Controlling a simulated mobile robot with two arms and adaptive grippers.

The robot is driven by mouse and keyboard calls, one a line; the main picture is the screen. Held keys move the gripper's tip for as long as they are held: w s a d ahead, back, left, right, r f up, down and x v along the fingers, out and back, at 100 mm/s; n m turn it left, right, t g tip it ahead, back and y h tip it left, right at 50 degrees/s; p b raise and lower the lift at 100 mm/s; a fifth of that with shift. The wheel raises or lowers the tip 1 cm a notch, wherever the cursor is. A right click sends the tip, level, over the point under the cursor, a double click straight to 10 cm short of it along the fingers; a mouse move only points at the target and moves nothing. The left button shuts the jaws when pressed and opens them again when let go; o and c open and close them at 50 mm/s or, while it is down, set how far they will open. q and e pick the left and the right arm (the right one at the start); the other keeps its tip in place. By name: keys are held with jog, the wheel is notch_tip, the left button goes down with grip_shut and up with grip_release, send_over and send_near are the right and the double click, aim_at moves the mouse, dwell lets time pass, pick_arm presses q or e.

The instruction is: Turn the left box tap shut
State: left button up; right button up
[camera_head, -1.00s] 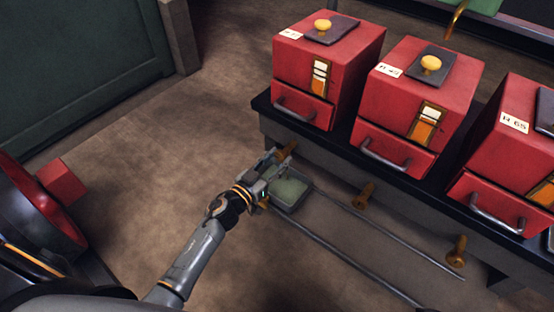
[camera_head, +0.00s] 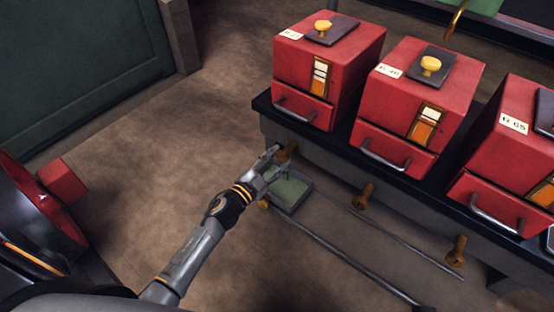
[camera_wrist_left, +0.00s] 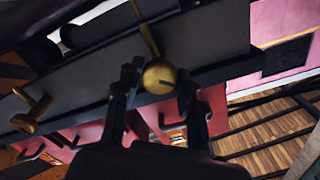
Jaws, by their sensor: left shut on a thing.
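The left box tap (camera_head: 284,152), a brass fitting, sticks out of the bench front below the left red box (camera_head: 325,75). My left gripper (camera_head: 276,160) is at this tap, its fingers partly hiding it. In the left wrist view the tap's round brass end (camera_wrist_left: 159,77) sits between the two dark fingers of the left gripper (camera_wrist_left: 157,88), which is shut on it. A shallow tray (camera_head: 308,199) with a greenish content lies on the floor beneath the tap, partly behind the gripper. My right gripper is not in view.
A middle red box (camera_head: 418,100) and a right red box (camera_head: 512,150) stand along the dark bench (camera_head: 262,104), with a middle tap (camera_head: 363,194) and a right tap (camera_head: 457,250) below. Thin rods (camera_head: 350,262) run along the floor. Open brown floor lies left.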

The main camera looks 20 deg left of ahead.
pick_arm(q)
jog(key=m, duration=0.3)
jog(key=shift+m, duration=0.4)
jog(key=m+b, duration=0.1)
jog(key=m, duration=0.2)
jog(key=shift+m+b, duration=0.4)
jog(key=shift+m, duration=1.3)
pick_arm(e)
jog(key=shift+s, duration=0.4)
pick_arm(q)
jog(key=o, duration=1.2)
jog(key=shift+c, duration=0.2)
jog(key=shift+r, duration=0.1)
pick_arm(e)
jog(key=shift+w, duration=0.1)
pick_arm(q)
jog(key=v, duration=1.2)
